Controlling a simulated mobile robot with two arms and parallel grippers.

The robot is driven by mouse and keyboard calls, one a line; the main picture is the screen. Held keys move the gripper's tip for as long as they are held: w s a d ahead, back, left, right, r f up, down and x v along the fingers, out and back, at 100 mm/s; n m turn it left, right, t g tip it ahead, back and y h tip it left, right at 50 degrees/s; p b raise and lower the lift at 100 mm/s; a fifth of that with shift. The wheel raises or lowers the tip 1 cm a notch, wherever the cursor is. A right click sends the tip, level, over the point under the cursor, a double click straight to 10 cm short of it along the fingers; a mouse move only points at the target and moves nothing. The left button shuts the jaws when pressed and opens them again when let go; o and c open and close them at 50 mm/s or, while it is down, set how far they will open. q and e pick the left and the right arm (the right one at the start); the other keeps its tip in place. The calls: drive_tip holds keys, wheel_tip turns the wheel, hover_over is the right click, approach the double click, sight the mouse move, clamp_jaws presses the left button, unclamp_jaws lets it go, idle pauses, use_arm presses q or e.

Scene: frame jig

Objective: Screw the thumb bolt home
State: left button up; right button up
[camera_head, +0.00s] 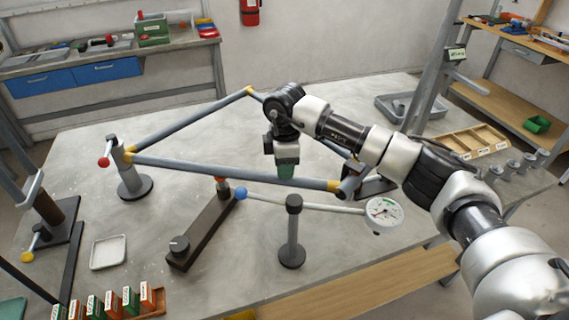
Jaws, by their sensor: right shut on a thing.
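My right arm reaches in from the lower right. Its gripper (286,168) points down inside the outline of the bicycle-like tube frame (230,171), with the near tube crossing close to its tips. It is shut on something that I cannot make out. I cannot pick out the thumb bolt for certain. The frame has grey tubes with yellow joints. Its left corner sits at a round-based post (135,185) with a red ball handle (104,162). Its right corner is at a dark support (372,186), partly hidden by my arm. My left gripper is not in view.
A lever with a blue ball (240,193) leads to a dial gauge (383,213), near a black post (292,240). A wooden tray (465,143) and grey cups stand right. A white tray (108,252) lies left.

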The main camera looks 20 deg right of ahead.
drive_tip(key=shift+w+r, duration=0.1)
drive_tip(key=shift+r, duration=0.2)
drive_tip(key=o, duration=0.7)
drive_tip(key=shift+o, duration=1.2)
drive_tip(key=shift+f, duration=0.15)
wheel_tip(320, 180, up, 11)
drive_tip(key=b, duration=0.2)
drive_tip(key=shift+f, duration=0.1)
